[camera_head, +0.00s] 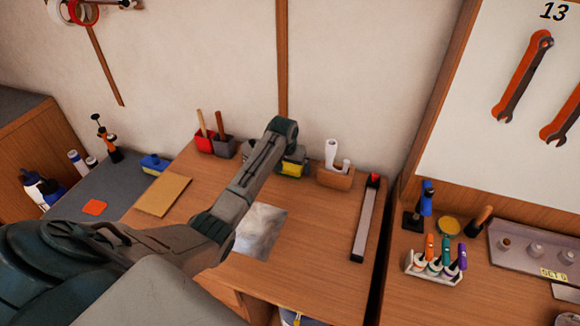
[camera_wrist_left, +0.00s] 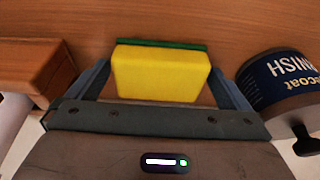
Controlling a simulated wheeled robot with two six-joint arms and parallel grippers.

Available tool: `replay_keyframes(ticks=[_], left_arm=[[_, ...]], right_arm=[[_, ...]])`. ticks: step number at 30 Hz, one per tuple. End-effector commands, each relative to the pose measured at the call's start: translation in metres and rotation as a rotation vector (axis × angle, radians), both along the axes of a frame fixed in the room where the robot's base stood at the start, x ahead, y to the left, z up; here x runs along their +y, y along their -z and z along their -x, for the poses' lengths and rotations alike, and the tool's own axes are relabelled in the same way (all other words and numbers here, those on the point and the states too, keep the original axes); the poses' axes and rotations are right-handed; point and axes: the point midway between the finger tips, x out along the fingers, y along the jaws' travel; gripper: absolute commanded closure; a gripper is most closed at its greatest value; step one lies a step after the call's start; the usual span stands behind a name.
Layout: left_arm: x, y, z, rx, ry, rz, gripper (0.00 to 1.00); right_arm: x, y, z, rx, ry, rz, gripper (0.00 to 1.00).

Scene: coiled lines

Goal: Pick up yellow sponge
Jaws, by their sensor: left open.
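The yellow sponge (camera_head: 291,170) lies on the wooden desk near the wall, partly hidden behind my left gripper in the head view. In the left wrist view the sponge (camera_wrist_left: 160,75) shows a yellow body with a thin green layer along its far edge. My left gripper (camera_wrist_left: 160,68) is open, with one finger on each side of the sponge and a narrow gap at each side. In the head view my left gripper (camera_head: 287,156) is at the sponge, with its fingers hard to make out. My right gripper is not in view.
A wooden holder (camera_head: 336,177) with white rolls stands right of the sponge. Red (camera_head: 204,143) and grey (camera_head: 223,147) containers with brushes stand left. The left wrist view shows a wooden block (camera_wrist_left: 38,68) and a dark labelled can (camera_wrist_left: 280,80) flanking the gripper.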

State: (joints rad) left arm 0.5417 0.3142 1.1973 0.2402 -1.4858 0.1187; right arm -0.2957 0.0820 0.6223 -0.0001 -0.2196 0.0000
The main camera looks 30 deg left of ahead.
Motion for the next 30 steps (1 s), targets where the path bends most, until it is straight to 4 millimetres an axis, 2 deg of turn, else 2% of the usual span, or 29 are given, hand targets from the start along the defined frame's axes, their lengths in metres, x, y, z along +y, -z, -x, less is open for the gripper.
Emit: replay_keyframes(ticks=[3, 4, 9, 10, 20, 25, 29, 30], left_arm=[[0.000, 0.000, 0.000, 0.000, 0.000, 0.000, 0.00], [0.000, 0.000, 0.000, 0.000, 0.000, 0.000, 0.04], [0.000, 0.000, 0.000, 0.000, 0.000, 0.000, 0.37], [0.000, 0.000, 0.000, 0.000, 0.000, 0.000, 0.40], [0.000, -0.002, 0.000, -0.002, 0.000, 0.000, 0.40], [0.000, -0.014, -0.001, -0.003, 0.000, -0.001, 0.40], [0.000, -0.034, -0.001, -0.006, -0.001, -0.001, 0.40], [0.004, -0.033, 0.008, -0.001, -0.002, -0.003, 0.40]], right_arm=[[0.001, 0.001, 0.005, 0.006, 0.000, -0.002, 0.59], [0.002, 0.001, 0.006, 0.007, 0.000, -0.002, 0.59], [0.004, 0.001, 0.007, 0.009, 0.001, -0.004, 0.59], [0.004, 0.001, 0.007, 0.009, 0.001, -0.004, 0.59], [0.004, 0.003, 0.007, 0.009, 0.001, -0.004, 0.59], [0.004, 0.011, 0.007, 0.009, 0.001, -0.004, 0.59], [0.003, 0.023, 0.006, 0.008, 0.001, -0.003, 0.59], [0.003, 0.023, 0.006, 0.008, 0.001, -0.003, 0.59]])
